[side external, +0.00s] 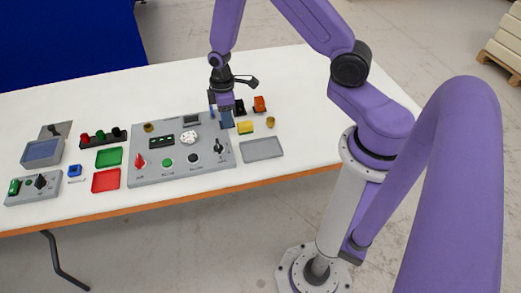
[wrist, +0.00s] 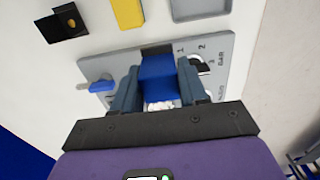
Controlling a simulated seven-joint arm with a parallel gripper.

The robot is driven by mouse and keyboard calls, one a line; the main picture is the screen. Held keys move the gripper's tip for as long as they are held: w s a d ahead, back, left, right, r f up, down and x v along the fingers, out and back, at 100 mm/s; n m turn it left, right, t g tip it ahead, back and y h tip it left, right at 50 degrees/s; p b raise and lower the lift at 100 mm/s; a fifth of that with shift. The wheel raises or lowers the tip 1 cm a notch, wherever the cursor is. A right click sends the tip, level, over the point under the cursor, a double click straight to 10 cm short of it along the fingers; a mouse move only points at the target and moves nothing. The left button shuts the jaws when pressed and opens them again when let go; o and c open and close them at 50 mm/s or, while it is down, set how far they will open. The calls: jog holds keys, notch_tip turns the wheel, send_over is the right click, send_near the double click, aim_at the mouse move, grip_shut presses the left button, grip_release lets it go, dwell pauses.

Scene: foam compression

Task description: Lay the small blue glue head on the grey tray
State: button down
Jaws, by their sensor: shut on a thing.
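My gripper (side external: 227,121) is over the back right part of the grey control panel. In the wrist view my gripper (wrist: 160,80) is shut on a small blue block, which I take as the blue glue head (wrist: 158,70). It sits between the two dark blue fingers. In the side view the fingers largely hide it. The grey tray (side external: 261,149) lies flat on the white table, to the right of the panel, and looks empty. A corner of the grey tray (wrist: 200,8) also shows at the top of the wrist view.
A yellow block (side external: 245,128), a black holder (side external: 239,107) and an orange block (side external: 260,104) stand near my gripper. A blue lever (wrist: 101,86) sticks out of the panel (side external: 150,172). Red (side external: 106,180) and green trays (side external: 109,157) and another blue block (side external: 75,170) lie left.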

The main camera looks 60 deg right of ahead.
jog(key=s+d+r, duration=0.1)
jog(key=s+d, duration=0.1)
jog(key=s, duration=0.9)
jog(key=shift+s+a+f, duration=0.1)
jog(key=shift+f, duration=1.9)
jog(key=shift+s+f, duration=0.1)
jog(key=shift+f, duration=1.85)
jog(key=shift+f, duration=0.15)
jog(key=c, duration=0.6)
grip_release()
